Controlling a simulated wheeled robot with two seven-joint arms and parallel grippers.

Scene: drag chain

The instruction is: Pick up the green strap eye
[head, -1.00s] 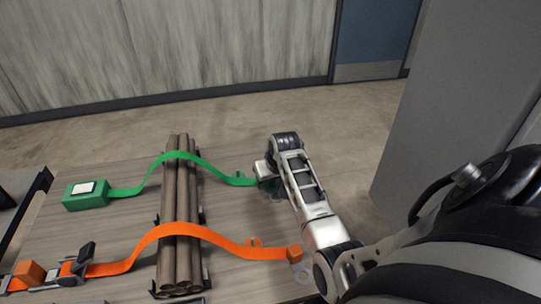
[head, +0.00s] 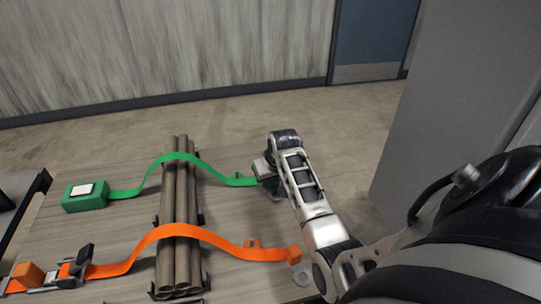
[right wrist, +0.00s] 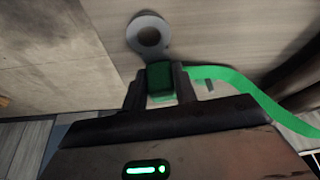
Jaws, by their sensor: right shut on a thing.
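The green strap eye (right wrist: 160,80) is a small green block at the right end of the green strap (head: 178,158). My right gripper (right wrist: 160,88) is shut on it, with one dark finger on each side in the right wrist view. In the head view my right gripper (head: 266,179) is at the strap's right end, low over the table, and mostly hides the eye. A grey ring plate (right wrist: 134,45) lies just beyond the eye in the right wrist view. My left gripper is not in view.
The green strap arches over a bundle of brown tubes (head: 180,225) from a green block (head: 85,203). An orange strap (head: 215,238) runs nearer, ending in an orange eye (head: 293,253) close to my right arm. The table (head: 110,235) ends just right of the gripper.

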